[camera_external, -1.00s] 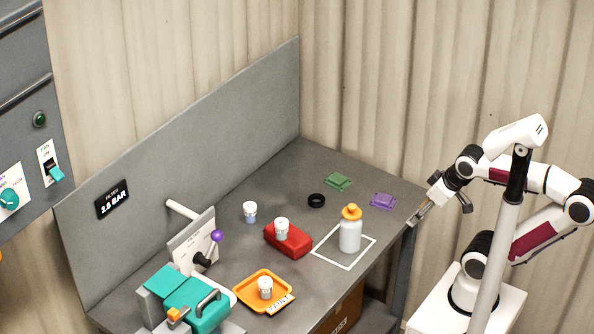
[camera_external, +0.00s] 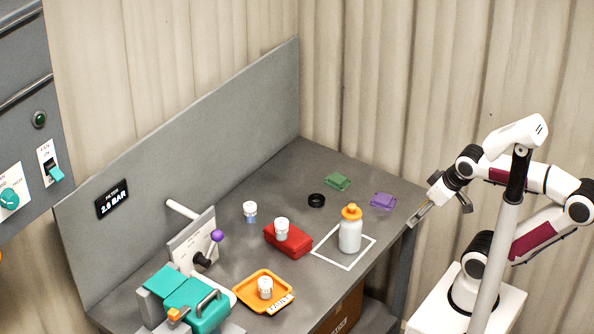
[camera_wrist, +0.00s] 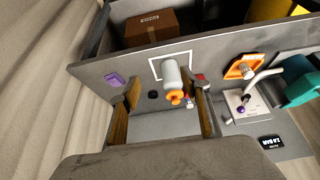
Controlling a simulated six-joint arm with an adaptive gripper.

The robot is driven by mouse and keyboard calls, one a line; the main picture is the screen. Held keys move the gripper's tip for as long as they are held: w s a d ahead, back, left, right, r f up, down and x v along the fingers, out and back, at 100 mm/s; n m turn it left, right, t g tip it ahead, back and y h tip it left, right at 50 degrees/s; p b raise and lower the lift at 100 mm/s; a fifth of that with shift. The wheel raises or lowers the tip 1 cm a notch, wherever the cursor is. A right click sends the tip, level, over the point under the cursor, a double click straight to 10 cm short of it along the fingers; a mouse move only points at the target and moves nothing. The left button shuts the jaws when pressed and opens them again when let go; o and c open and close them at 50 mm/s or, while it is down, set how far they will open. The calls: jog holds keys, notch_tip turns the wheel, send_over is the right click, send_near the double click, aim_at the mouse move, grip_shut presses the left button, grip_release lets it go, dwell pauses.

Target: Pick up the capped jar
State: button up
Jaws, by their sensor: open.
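Three small jars with white lids show in the external view. One jar (camera_external: 250,212) stands on the bench towards the back panel, one jar (camera_external: 282,229) is on a red block (camera_external: 295,243), and one jar (camera_external: 265,287) is on an orange tray (camera_external: 246,297). A larger white bottle (camera_external: 350,236) with an orange cap stands upright inside a white outlined square. My gripper (camera_external: 442,209) is open and empty at the bench's right end, apart from all of these. In the wrist view its open fingers (camera_wrist: 164,110) frame the bottle (camera_wrist: 171,75).
A black ring (camera_external: 316,200), a green block (camera_external: 338,181) and a purple block (camera_external: 383,201) lie near the bench's far right end. A teal device (camera_external: 190,298) and a purple-knobbed lever (camera_external: 217,236) stand at the left. A cardboard box (camera_wrist: 150,27) sits below the bench.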

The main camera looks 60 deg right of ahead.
jog(key=n+t+y, duration=0.3)
jog(key=t, duration=0.4)
send_over(297, 242)
jog(key=s, duration=0.3)
notch_tip(297, 242, down, 11)
jog(key=shift+w+d, duration=0.2)
jog(key=shift+d, duration=0.1)
jog(key=shift+w, duration=0.15)
jog(key=shift+x, duration=1)
jog(key=shift+w, duration=0.15)
jog(key=shift+w+a, duration=0.1)
